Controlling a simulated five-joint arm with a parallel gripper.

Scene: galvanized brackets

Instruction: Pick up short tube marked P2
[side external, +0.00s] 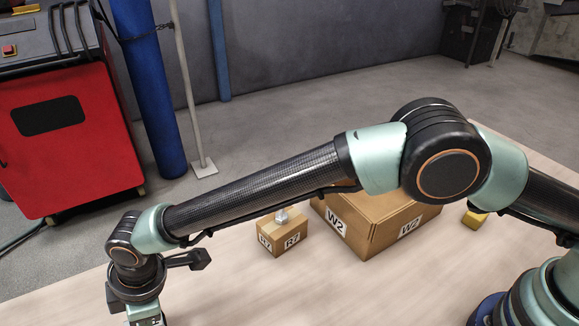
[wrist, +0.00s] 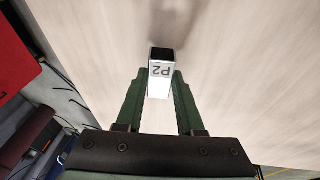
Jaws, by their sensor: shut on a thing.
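The short tube marked P2 (wrist: 160,86) shows in the wrist view as a small pale piece with a dark, open-looking far end. Its P2 label reads upside down. My gripper (wrist: 160,76) has its two green fingers shut on the tube, one on each side. A soft dark shadow lies on the table beyond the tube; I cannot tell how far the tube is from the surface. In the side external view my gripper is mostly cut off at the bottom left edge, and the tube cannot be made out clearly there.
A large carton marked W2 (side external: 372,228) stands mid-table. A small box marked R2 (side external: 281,239) stands left of it, with a small grey metal piece (side external: 282,215) at its top. A yellow block (side external: 474,219) lies right of the carton. The table (side external: 235,295) in front is clear.

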